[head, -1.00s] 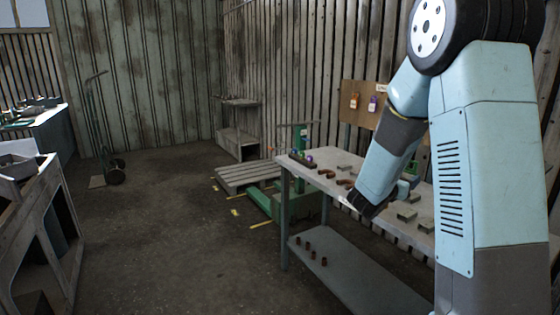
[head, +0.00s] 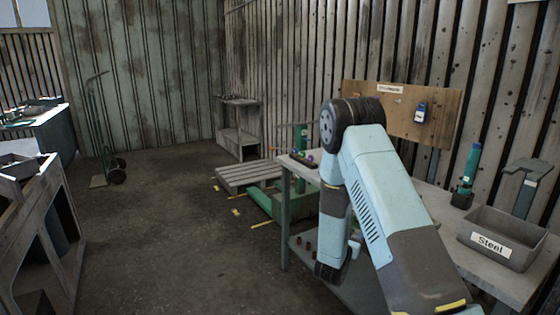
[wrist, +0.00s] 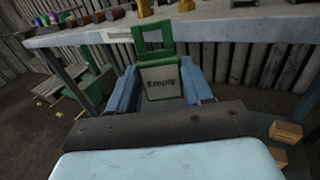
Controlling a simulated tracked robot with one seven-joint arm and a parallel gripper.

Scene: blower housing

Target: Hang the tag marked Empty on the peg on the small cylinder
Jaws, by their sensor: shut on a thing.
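The tag marked Empty (wrist: 166,82), a pale plate with a green looped top, is between the two blue fingers of my gripper (wrist: 168,88) in the wrist view. The gripper is shut on it. In the head view my gripper (head: 331,272) hangs low in front of the workbench; the tag cannot be made out there. A small green cylinder (head: 470,163) on a dark base stands upright on the workbench at the right, apart from the gripper. I cannot make out a peg on it.
The workbench (head: 425,186) has a grey bin marked Steel (head: 490,243) at its right end. A pegboard (head: 440,108) behind carries a blue tag (head: 421,112). Small coloured items (head: 308,158) lie at the far left end. The floor (head: 180,240) to the left is clear.

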